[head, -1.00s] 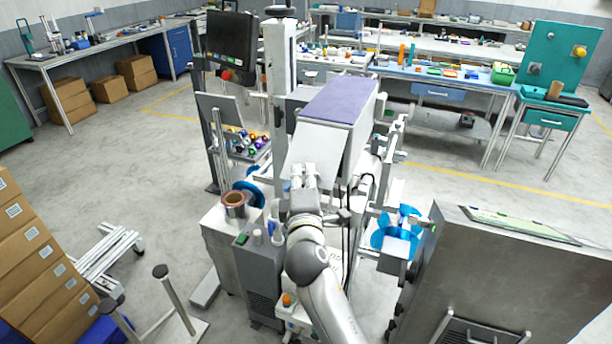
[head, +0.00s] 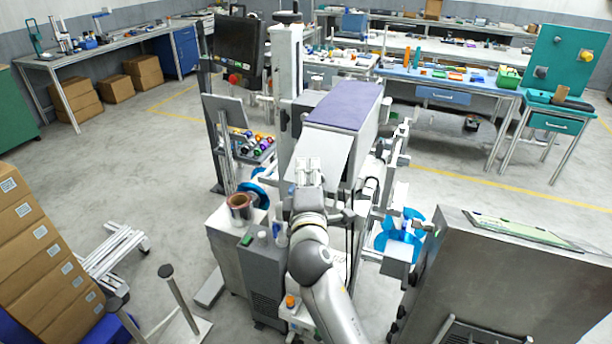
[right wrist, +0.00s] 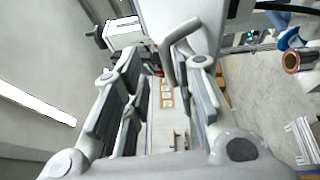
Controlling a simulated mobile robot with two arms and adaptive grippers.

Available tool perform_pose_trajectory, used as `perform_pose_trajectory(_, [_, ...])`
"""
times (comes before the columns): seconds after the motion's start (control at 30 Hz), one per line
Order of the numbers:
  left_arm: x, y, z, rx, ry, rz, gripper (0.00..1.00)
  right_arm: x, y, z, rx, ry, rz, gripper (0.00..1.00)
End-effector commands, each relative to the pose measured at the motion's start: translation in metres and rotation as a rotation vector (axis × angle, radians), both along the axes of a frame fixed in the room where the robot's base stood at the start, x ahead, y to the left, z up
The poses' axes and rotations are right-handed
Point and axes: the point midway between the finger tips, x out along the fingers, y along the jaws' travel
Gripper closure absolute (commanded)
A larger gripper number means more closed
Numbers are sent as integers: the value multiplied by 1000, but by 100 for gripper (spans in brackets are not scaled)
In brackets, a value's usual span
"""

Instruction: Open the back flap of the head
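The head (head: 345,105) is a light grey box with a purple top, at the centre of the head view. A pale panel, which looks like its back flap (head: 322,147), slopes down from the box toward me. My right gripper (head: 308,166) is at the lower edge of this panel. In the right wrist view, the right gripper's fingers (right wrist: 160,85) are spread apart. A grey bent handle (right wrist: 168,60) on the white panel (right wrist: 180,14) lies between them, nearer the right finger; whether they touch is unclear. My left gripper is not in view.
A black monitor (head: 240,48) stands left of the head. A copper-coloured roll (head: 240,202) sits on the machine at lower left. Blue reels (head: 400,235) and a large grey cabinet (head: 515,285) stand to the right. Stacked cartons (head: 38,250) are far left. Grey floor is open behind.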

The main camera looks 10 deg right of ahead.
Motion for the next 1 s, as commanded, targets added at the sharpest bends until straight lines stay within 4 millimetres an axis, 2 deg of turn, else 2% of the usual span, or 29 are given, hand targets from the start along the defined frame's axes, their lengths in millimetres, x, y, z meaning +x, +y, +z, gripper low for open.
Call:
perform_pose_trajectory(0.03, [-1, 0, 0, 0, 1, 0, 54, 1, -7, 3, -1, -5, -15, 70])
perform_pose_trajectory(0.5, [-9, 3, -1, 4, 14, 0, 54, -3, -6, 2, -1, -4, -14, 70])
perform_pose_trajectory(1.0, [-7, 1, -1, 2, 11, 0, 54, -69, 14, -6, 0, 4, -5, 70])
